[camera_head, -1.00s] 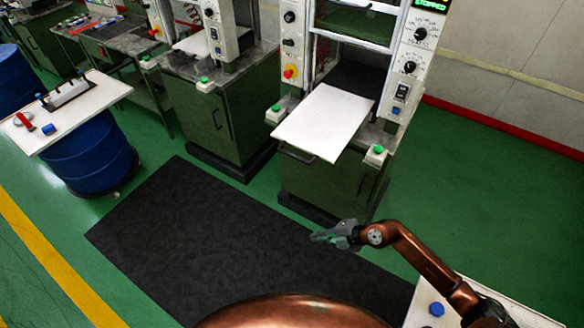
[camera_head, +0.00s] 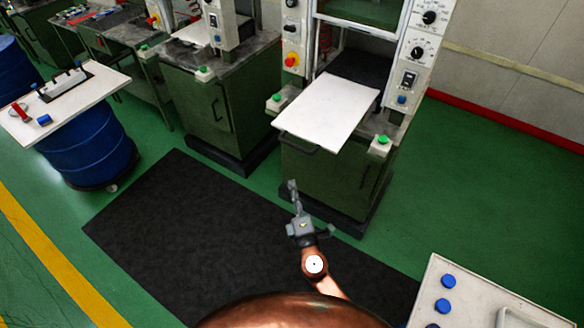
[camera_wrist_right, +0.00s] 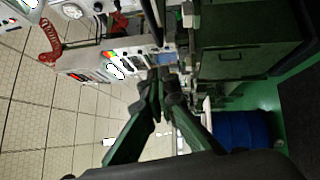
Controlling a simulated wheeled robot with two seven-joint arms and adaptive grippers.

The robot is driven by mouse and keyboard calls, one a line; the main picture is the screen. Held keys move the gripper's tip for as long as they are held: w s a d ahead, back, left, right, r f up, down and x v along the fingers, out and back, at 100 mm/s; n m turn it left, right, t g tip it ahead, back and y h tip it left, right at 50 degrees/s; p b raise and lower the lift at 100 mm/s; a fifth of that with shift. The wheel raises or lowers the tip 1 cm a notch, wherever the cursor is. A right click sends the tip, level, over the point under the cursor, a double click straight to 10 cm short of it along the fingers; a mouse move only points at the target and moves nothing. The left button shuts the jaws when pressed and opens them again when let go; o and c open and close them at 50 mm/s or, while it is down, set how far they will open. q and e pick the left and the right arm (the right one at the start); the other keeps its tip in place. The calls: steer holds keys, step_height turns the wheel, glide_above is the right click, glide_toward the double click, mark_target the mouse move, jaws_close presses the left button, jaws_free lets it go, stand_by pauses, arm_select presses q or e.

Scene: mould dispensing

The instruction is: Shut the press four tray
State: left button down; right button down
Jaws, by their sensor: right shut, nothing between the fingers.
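The press nearest me has its white tray (camera_head: 328,112) drawn out toward me, with the front part overhanging the green cabinet (camera_head: 325,180). A dark handle (camera_head: 298,146) shows under the tray's front left edge. No number on this press is readable. My right gripper (camera_head: 293,187) is shut and empty. In the head view it appears below the tray and in front of the cabinet, apart from both. Its dark fingers (camera_wrist_right: 163,85) also show in the right wrist view, closed together at the tips. My left gripper is out of view.
A second press cabinet (camera_head: 215,110) stands to the left. Farther left, a blue drum (camera_head: 88,150) carries a white board (camera_head: 103,82) with small items. A black mat (camera_head: 200,235) covers the floor before the presses. A pale table (camera_head: 470,270) with blue caps is at lower right.

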steer(key=w+r+p, duration=0.1)
steer(key=w+r, duration=0.1)
steer(key=w, duration=1)
steer(key=shift+w+a, duration=0.25)
steer(key=shift+w+d, duration=0.1)
steer(key=shift+d, duration=0.05)
